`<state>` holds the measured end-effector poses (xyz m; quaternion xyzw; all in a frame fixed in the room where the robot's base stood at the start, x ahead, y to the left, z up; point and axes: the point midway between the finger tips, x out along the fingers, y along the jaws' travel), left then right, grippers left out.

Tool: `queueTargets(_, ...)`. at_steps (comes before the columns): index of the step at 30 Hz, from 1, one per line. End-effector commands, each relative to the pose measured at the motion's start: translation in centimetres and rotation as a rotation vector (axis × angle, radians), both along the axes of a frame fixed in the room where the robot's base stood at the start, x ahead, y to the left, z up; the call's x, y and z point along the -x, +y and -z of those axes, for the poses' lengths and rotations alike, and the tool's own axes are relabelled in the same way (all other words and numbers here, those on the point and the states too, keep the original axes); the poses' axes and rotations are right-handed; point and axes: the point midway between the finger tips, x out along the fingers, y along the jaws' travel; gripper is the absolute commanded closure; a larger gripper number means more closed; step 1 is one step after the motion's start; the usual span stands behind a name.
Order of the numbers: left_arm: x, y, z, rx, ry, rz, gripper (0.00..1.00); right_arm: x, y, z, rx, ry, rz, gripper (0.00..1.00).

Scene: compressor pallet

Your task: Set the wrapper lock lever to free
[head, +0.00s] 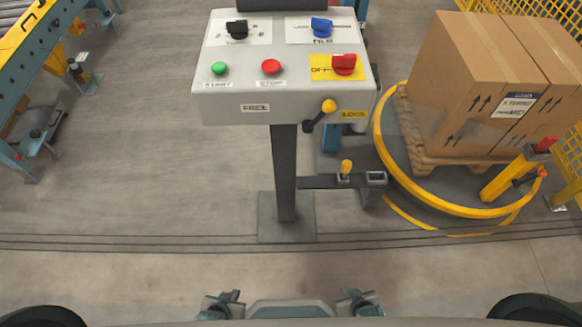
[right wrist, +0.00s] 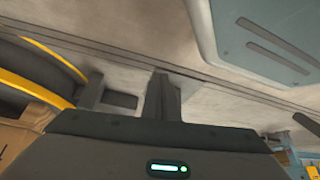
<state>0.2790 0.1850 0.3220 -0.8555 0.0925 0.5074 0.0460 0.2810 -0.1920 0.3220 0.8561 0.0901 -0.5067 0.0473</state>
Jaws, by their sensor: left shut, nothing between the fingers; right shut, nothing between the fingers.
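The wrapper lock lever (head: 319,115) is on the front face of the grey control box in the head view. It has a yellow ball knob and a dark arm, and it tilts up and to the right, towards the yellow LOCK label (head: 353,114). The FREE label (head: 255,108) is to its left. My left gripper (head: 222,301) and right gripper (head: 359,300) are low at the bottom of the head view, well apart from the lever. Both are shut and empty.
The control box (head: 225,107) stands on a dark post (head: 285,175) with knobs and buttons on top. A low pedal-like bracket (head: 330,181) sticks out right of the post. Cartons (head: 455,85) on a pallet stand on the yellow-rimmed turntable (head: 440,206). The floor in front is clear.

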Motion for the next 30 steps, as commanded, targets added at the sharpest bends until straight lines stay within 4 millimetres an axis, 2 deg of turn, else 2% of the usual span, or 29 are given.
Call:
queueTargets(4, 0.0, -0.1, 0.0, 0.000, 0.000, -0.001, 1.00, -0.1, -0.2, -0.1, 0.003, -0.007, -0.003, 1.00)
queueTargets(8, 0.0, 0.0, 0.0, 0.000, -0.001, -0.001, 1.00, -1.7, -0.8, -0.8, 0.012, -0.051, -0.010, 1.00)
queueTargets(11, -0.1, 0.2, -0.1, 0.000, -0.005, -0.002, 1.00, -4.2, -1.9, -2.1, 0.029, -0.125, -0.024, 1.00)
queueTargets(14, -0.2, 0.2, -0.2, 0.000, -0.012, -0.002, 1.00, -8.0, -3.3, -4.4, 0.053, -0.237, -0.047, 1.00)
queueTargets(17, -0.3, 0.2, -0.3, 0.001, -0.017, -0.002, 1.00, -12.6, -5.1, -7.8, 0.086, -0.386, -0.083, 1.00)
queueTargets(20, -0.4, 0.2, -0.4, 0.001, -0.022, -0.001, 1.00, -17.5, -6.9, -12.5, 0.122, -0.565, -0.134, 1.00)
queueTargets(24, -0.7, 0.0, -0.6, 0.005, -0.037, 0.002, 1.00, -23.3, -8.6, -20.1, 0.171, -0.825, -0.231, 1.00)
queueTargets(27, -0.7, -0.1, -0.5, 0.005, -0.040, 0.005, 1.00, -26.3, -9.2, -25.8, 0.202, -1.004, -0.313, 1.00)
queueTargets(30, -0.7, -0.2, -0.7, 0.008, -0.049, 0.006, 1.00, -28.3, -9.4, -31.5, 0.231, -1.177, -0.404, 1.00)
